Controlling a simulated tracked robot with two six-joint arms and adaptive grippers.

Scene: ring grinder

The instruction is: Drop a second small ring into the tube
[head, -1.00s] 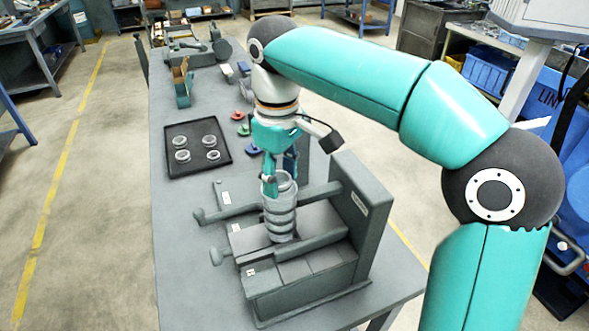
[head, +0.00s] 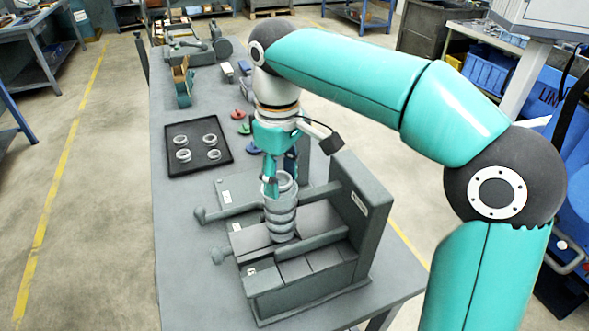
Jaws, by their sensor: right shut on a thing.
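The grey ribbed tube (head: 281,224) stands upright in the grey machine in the middle of the head view. My right gripper (head: 280,184) points down at the tube's top, with one teal finger in front on the left and the other partly hidden behind. It is shut on a grey small ring (head: 286,178) at the tube's mouth. I cannot tell how far the ring is inside the rim. Several grey rings, one of them here (head: 212,154), lie on a black tray (head: 222,166) left of the tube. My left gripper is not in view.
The grey machine (head: 300,275) has a tall upright plate (head: 355,215) close to the right of the tube and bars reaching left. Small red, green and blue pieces (head: 243,129) lie behind.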

